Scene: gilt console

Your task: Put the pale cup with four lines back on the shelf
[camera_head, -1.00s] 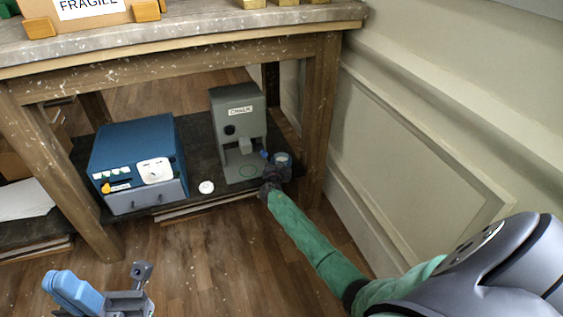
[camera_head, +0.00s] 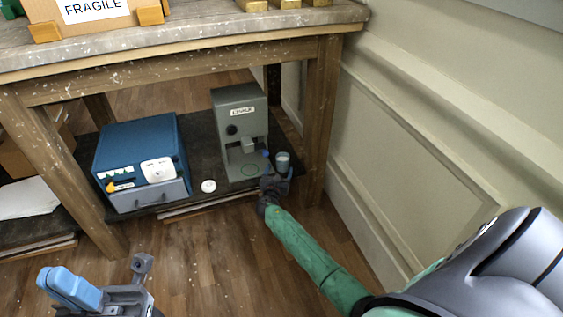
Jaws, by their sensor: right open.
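A small pale grey-blue cup (camera_head: 282,158) stands upright on the dark low shelf (camera_head: 205,165) under the table, just right of the grey machine. Its lines are too small to make out. My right gripper (camera_head: 279,173) is open just in front of the cup, at its near side. I cannot tell whether its fingers touch the cup. My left gripper (camera_head: 105,291) is at the lower left, away from the shelf and cut off by the picture's bottom edge. Its jaws are unclear.
The grey machine (camera_head: 240,125) and a blue box-shaped device (camera_head: 138,150) stand on the low shelf, with a small white disc (camera_head: 208,186) between them. A table leg (camera_head: 318,125) stands close right of the cup. The panelled wall (camera_head: 410,150) bounds the right side.

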